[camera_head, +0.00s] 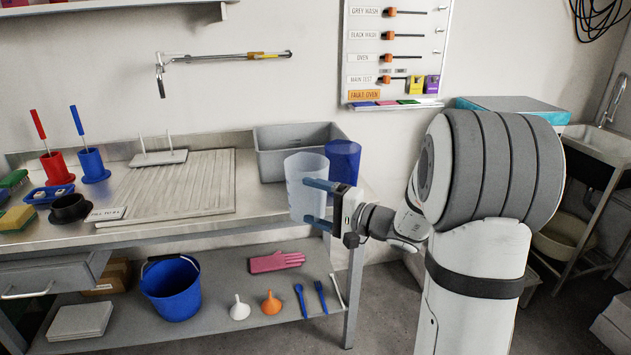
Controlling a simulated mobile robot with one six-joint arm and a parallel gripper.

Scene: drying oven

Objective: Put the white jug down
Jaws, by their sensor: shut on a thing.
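The white jug (304,172) is translucent and looks upright. My gripper (320,203) is shut on it from the right, with its two blue fingers across the jug's side. The jug shows in front of the grey bin and the right end of the metal bench (268,217). I cannot tell whether its base touches the bench or hangs just off the front edge. A blue jug (343,160) stands behind it to the right, partly covered by the white jug and my gripper.
A grey bin (270,150) stands at the bench's back right. A ribbed drainboard (180,187) lies left of the jug, mostly bare, with a pegged rack (158,158) behind it. Red and blue brush holders stand farther left. The lower shelf holds a blue bucket (171,290), funnels and a pink glove (277,262).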

